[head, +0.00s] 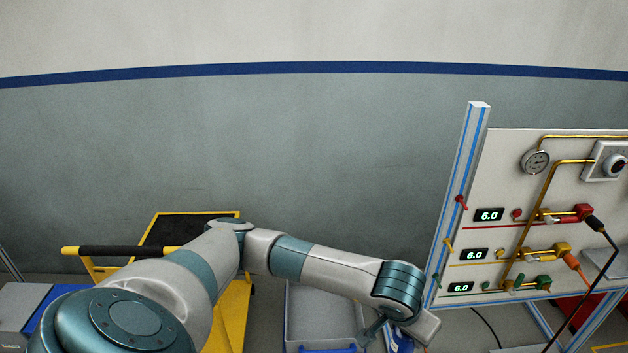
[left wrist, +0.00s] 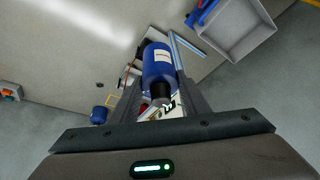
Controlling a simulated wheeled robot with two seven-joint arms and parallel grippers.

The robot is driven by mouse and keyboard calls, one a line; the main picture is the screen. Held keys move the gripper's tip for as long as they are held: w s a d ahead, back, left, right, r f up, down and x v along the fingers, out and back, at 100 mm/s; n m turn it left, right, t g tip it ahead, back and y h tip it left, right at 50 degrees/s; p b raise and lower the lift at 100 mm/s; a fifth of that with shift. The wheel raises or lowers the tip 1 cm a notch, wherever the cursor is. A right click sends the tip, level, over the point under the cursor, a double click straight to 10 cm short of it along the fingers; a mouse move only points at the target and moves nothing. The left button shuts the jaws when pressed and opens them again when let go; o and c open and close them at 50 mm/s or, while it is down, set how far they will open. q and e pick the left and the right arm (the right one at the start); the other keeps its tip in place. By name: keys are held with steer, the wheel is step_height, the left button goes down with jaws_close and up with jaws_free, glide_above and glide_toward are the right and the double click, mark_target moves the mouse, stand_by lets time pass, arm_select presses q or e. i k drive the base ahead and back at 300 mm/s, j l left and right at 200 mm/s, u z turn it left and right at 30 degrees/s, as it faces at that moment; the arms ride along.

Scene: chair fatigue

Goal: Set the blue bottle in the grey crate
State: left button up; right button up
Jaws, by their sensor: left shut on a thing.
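My left gripper (left wrist: 160,92) is shut on the blue bottle (left wrist: 157,64), which has a pale label and a dark cap; the cap end points toward the wrist. In the head view the left gripper (head: 408,338) is at the bottom edge. Only a sliver of the blue bottle (head: 402,344) shows there; the rest is cut off. The grey crate (head: 300,318) stands on the floor left of the gripper, partly behind my arm. In the left wrist view the crate (left wrist: 228,40) is at the upper right, apart from the bottle. My right gripper is not in view.
A panel (head: 490,180) with gauges, pipes and 6.0 readouts stands right of the gripper. A yellow cart (head: 232,310) with a black top is left of the crate. Another blue object (left wrist: 99,115) shows at left in the wrist view.

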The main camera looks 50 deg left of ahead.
mark_target(322, 319)
steer(key=i+j+u, duration=0.3)
steer(key=i, duration=0.15)
steer(key=i+u, duration=0.25)
steer(key=i, duration=0.2)
